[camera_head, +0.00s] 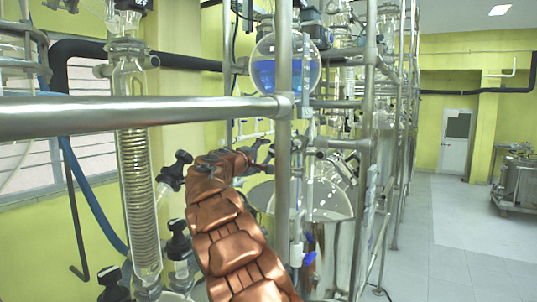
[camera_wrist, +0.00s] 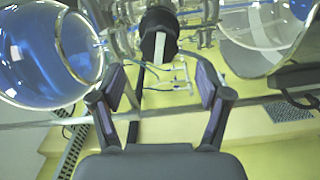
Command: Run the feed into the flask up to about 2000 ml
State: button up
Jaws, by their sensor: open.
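A round glass flask (camera_head: 285,65) holds blue liquid in its lower part, high on the metal frame in the head view. A rounded glass vessel with blue in it (camera_wrist: 48,55) fills the upper left of the wrist view. My gripper (camera_wrist: 160,88) is open, with nothing between its two dark fingers. A black knob-like part (camera_wrist: 158,38) shows just beyond the fingertips, in the gap between them and apart from them. In the head view the end of my copper-coloured arm is among the pipes below the blue flask. Graduation marks and the exact level cannot be read.
A steel rail (camera_head: 150,115) crosses in front at left. A coiled glass column (camera_head: 137,170) stands left of my arm, with several black-knobbed valves near it. A large clear vessel (camera_head: 325,200) sits below the flask. The floor (camera_head: 450,255) at right is clear.

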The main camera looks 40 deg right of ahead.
jog(key=shift+v, duration=2.6)
jog(key=shift+d, duration=0.1)
dwell(5.3)
